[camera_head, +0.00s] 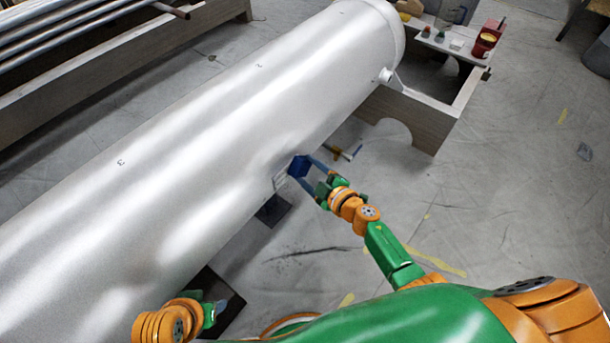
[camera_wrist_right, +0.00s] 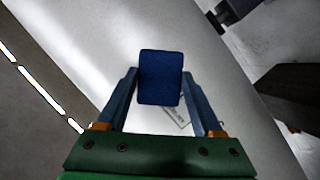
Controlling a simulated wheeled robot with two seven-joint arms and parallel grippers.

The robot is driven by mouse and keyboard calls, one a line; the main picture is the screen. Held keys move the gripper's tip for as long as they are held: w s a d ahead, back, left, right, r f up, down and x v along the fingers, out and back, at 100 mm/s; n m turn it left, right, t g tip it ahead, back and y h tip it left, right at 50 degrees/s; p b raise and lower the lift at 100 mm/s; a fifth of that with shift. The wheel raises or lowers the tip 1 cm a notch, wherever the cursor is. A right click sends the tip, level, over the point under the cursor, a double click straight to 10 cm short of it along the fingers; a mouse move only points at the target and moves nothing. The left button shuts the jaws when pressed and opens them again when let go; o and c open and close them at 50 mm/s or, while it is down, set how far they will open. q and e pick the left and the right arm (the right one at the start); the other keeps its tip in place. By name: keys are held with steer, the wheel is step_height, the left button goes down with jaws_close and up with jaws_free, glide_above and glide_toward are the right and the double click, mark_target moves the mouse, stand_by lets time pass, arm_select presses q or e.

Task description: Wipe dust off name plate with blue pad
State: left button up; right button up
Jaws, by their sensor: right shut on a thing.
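The blue pad (camera_head: 300,166) is held in my right gripper (camera_head: 314,176), close to the side of the large white tank (camera_head: 170,140). In the right wrist view the blue pad (camera_wrist_right: 161,78) sits between the two fingers of the gripper (camera_wrist_right: 161,88). The name plate (camera_head: 280,182) is a small pale plate on the tank's side, just left of the pad. In the right wrist view the name plate (camera_wrist_right: 176,115) is partly hidden behind the pad. I cannot tell whether the pad touches the tank. My left gripper (camera_head: 222,304) is low at the bottom; its opening is unclear.
A wooden cradle (camera_head: 425,115) supports the tank's far end. Metal pipes (camera_head: 70,35) lie in a wooden rack at upper left. The floor at right is mostly clear.

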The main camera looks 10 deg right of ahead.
steer(key=shift+w+d+r, duration=0.1)
steer(key=shift+r, duration=0.1)
steer(key=s+d, duration=0.1)
steer(key=s, duration=0.1)
steer(key=s+d+p, duration=0.1)
steer(key=s+d, duration=0.1)
steer(key=shift+s+d+f, duration=0.2)
steer(key=shift+s, duration=0.1)
steer(key=shift+s+d+p, duration=0.35)
steer(key=shift+s+d, duration=0.6)
steer(key=shift+s, duration=0.25)
